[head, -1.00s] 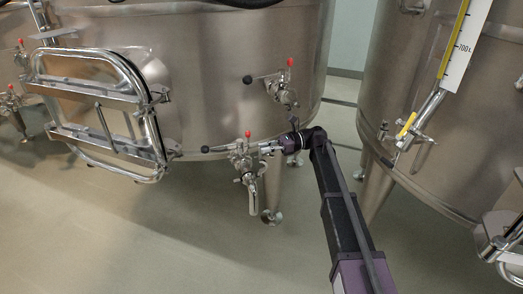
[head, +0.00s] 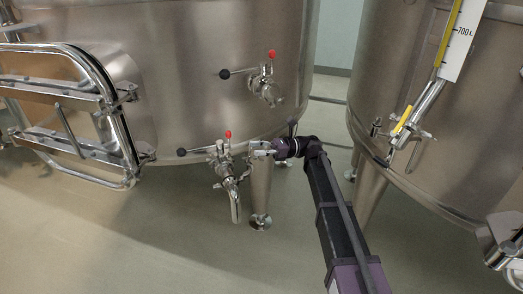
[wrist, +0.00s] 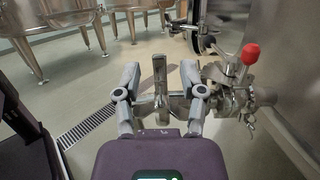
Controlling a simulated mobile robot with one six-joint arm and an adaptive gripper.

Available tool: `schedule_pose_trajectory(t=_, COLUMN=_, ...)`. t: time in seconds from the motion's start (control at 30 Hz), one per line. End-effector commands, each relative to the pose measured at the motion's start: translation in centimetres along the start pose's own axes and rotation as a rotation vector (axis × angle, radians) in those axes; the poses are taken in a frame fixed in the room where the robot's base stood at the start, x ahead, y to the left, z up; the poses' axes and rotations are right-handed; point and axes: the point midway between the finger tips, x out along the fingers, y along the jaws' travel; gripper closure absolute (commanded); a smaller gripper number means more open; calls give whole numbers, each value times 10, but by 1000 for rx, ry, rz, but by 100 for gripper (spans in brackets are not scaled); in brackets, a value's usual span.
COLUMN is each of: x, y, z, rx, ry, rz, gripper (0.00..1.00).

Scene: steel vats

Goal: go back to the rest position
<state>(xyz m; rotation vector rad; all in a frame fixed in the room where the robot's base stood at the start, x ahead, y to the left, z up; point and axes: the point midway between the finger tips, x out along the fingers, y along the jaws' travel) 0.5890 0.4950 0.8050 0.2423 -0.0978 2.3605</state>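My gripper (head: 258,150) is just right of the lower steel valve (head: 222,158) on the vat, near the vat's lower edge. This valve has a red knob, a black-ball lever and a downward spout. In the wrist view my gripper (wrist: 160,78) has its two grey fingers spread apart. A steel upright piece with a crossbar (wrist: 160,72) shows between and beyond the fingers; I cannot tell how near it is. A valve with a red knob (wrist: 250,54) is to the right of the fingers.
A second red-knobbed valve (head: 266,86) sits higher on the vat (head: 190,60). A framed hatch (head: 75,115) is at left. Another vat (head: 420,140) with a gauge (head: 460,45) stands at right. The floor (head: 170,240) in front is clear. A drain grate (wrist: 87,125) shows.

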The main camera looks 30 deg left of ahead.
Motion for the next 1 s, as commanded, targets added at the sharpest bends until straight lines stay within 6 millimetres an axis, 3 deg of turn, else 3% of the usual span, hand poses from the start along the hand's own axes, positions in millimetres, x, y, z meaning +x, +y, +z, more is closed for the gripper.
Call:
schedule_pose_trajectory(t=0.57, x=11, y=-1, z=1, rx=2, ry=1, rz=13, gripper=46)
schedule_pose_trajectory(t=0.77, x=14, y=-1, z=16, rx=2, ry=1, rz=13, gripper=46)
schedule_pose_trajectory(t=1.0, x=21, y=-1, z=52, rx=2, ry=1, rz=13, gripper=46)
